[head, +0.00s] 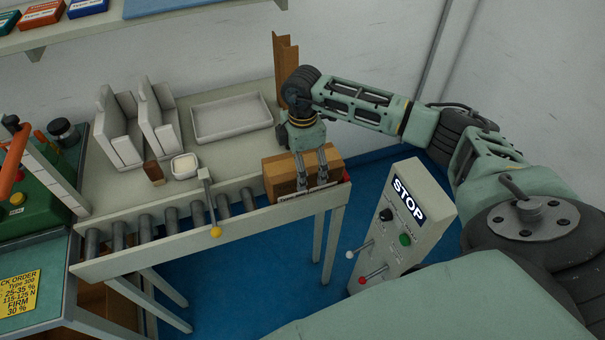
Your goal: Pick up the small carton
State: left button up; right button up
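A brown cardboard carton (281,181) sits at the right end of the roller conveyor (180,236). My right gripper (312,184) reaches down over it, with its two fingers apart and in front of part of the carton. The fingers hide some of the carton's near side. I cannot tell whether they touch it. A much smaller brown block (153,172) stands on the bench to the left. My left gripper is not in view.
A white tray (232,117), white holders (121,128) and a small white dish (185,166) stand on the bench. A brown upright angle piece (286,65) rises behind the gripper. A yellow-knobbed lever (215,231) stands at the conveyor's front. A STOP control box (403,225) is at right.

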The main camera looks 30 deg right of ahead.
jog(key=c, duration=1.9)
jog(key=shift+o, duration=0.2)
jog(key=shift+w+r, duration=0.1)
